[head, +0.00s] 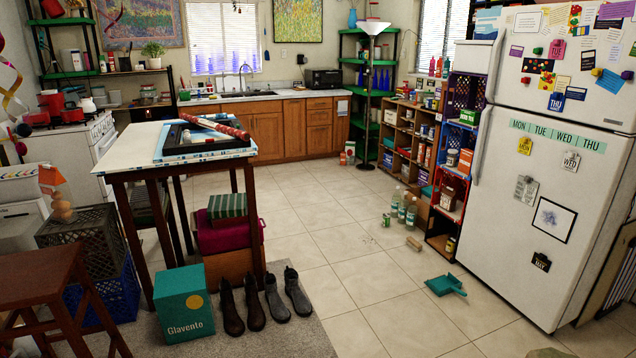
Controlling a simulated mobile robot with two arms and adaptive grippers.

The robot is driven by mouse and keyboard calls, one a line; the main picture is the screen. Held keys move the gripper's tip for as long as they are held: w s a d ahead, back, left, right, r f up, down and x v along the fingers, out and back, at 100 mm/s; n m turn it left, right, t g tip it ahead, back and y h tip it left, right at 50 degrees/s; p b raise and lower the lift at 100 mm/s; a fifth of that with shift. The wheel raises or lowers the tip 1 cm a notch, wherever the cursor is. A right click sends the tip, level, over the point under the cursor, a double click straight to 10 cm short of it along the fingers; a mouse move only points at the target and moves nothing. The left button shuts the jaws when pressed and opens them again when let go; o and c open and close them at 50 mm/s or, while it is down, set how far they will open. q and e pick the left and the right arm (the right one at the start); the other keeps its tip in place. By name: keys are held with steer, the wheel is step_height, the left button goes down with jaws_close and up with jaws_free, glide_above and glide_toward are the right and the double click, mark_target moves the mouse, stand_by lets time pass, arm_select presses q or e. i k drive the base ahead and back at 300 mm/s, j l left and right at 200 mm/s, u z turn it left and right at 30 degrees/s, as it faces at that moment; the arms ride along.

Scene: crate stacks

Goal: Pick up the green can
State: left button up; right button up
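A small green upright object (386,220), possibly the green can, stands on the tiled floor just left of several clear bottles with green labels (402,210). It is too small to identify surely. The crate stack (466,138) stands against the left side of the fridge, with purple, blue and red crates and a dark one at the bottom. Cans and boxes sit inside; a yellowish-green can (451,243) is in the bottom crate. Neither of my grippers is in view.
A teal dustpan (446,285) and a wooden block (414,243) lie on the floor before the crates. The white fridge (545,170) stands at right. A tall table (190,165), shoes (265,305) and a teal box (184,303) are at left. The middle floor is clear.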

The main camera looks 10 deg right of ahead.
mark_target(387, 217)
steer(key=i+l+z, duration=0.5)
steer(key=i, duration=0.8)
steer(key=i+j+z, duration=0.15)
steer(key=i+z, duration=0.3)
steer(key=i, duration=0.8)
steer(key=i+j+u, duration=0.2)
steer(key=i, duration=0.4)
steer(key=i+u, duration=0.2)
steer(key=i, duration=0.35)
steer(key=i+l+u, duration=0.25)
steer(key=i, duration=0.35)
steer(key=i+l+u, duration=0.2)
steer(key=i, duration=0.35)
steer(key=i+j, duration=0.05)
steer(key=j, duration=0.05)
